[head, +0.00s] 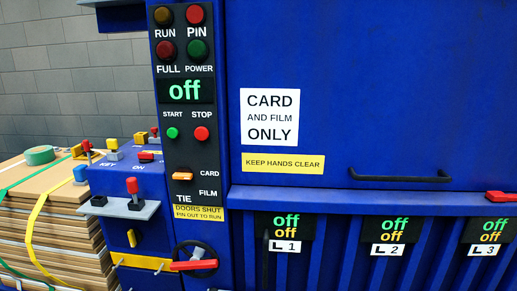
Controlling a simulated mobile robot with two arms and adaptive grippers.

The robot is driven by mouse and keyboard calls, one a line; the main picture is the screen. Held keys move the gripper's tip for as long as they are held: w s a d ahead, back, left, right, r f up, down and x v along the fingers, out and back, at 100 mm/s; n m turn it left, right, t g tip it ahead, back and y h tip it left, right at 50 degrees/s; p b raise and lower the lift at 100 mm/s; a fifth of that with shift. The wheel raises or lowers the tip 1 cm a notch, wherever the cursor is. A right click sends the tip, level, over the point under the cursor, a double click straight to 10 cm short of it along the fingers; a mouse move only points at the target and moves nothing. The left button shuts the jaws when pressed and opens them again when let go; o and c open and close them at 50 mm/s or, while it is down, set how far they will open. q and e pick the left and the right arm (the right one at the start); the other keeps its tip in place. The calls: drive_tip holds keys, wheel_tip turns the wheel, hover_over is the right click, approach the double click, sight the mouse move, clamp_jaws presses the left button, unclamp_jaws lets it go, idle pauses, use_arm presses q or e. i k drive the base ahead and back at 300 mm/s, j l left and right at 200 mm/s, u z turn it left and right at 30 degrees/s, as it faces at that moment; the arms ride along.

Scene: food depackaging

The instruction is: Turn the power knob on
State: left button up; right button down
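A blue machine fills the view. Its black control panel (191,100) has a green display (186,90) reading "off" and a dark green POWER lamp (198,48). To the left is a lower blue box (121,182) marked KEY and ON on top. A yellow control (112,150) stands near KEY, and a red one (147,156) lies near ON. Which control is the power knob, I cannot tell. A red-topped lever (132,186) stands on a grey shelf on the box's front. Neither gripper is in view.
A strapped stack of cardboard (55,225) with a green tape roll (39,155) stands at the left. A black handle bar (400,176) and a ledge (370,200) stick out on the right. A handwheel with a red grip (193,265) is below the panel.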

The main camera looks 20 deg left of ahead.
sight(145, 157)
drive_tip(key=u, duration=1.4)
drive_tip(key=i+j, duration=0.2)
drive_tip(key=i+j+z, duration=0.1)
drive_tip(key=j, duration=0.3)
drive_tip(key=i+j, duration=0.25)
drive_tip(key=i+j+z, duration=0.1)
drive_tip(key=j, duration=0.3)
drive_tip(key=i+j, duration=0.2)
drive_tip(key=j, duration=0.15)
